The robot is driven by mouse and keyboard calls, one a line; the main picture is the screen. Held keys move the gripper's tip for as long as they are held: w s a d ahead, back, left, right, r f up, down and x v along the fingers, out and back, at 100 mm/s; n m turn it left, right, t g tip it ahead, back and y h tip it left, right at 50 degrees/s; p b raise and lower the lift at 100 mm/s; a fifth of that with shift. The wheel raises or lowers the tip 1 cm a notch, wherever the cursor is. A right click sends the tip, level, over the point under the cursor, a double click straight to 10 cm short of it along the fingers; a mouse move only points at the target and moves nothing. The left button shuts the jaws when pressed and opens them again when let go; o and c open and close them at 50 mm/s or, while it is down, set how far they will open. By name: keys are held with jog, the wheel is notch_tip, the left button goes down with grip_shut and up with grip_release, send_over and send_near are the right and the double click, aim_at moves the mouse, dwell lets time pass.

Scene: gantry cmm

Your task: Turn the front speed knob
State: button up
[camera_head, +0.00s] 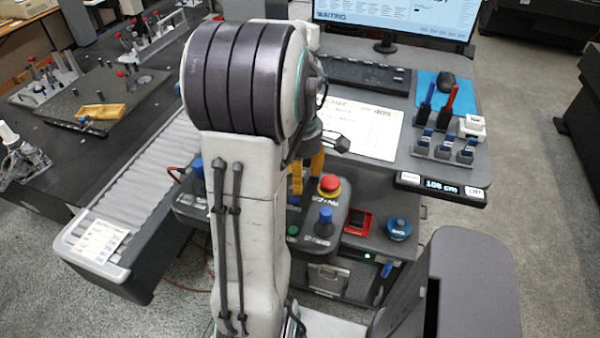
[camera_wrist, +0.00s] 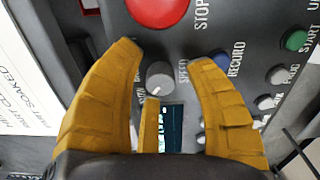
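In the wrist view the grey speed knob (camera_wrist: 160,78), with a pale pointer mark, sits on the dark control panel (camera_wrist: 215,15) next to the printed word SPEED. My gripper (camera_wrist: 165,58) is open, its yellow fingers on either side of the knob with gaps between; a shorter finger comes from below, close to the knob's lower edge. Contact cannot be made out. In the head view the yellow fingers (camera_head: 297,182) are over the control box (camera_head: 345,222), partly behind my arm. The knob is hidden there.
A red stop button (camera_wrist: 158,8) is just beyond the knob. A blue RECORD button (camera_wrist: 221,58) and a green START button (camera_wrist: 296,40) lie to the right. Blue-topped joysticks (camera_head: 325,216) rise from the box. A desk with a keyboard (camera_head: 362,75) stands behind.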

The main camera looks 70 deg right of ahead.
grip_shut()
dwell(0.3)
jog(key=shift+m, duration=0.3)
jog(key=m+b, duration=0.1)
jog(key=m, duration=0.3)
jog(key=shift+a+f, duration=0.1)
jog(key=m+b, duration=0.1)
jog(key=m, duration=0.4)
jog(key=shift+m, duration=0.4)
jog(key=m, duration=0.4)
jog(key=shift+a+m, duration=0.1)
jog(key=shift+m, duration=0.2)
jog(key=m, duration=0.4)
jog(key=shift+m+b, duration=0.3)
jog(key=shift+b, duration=0.1)
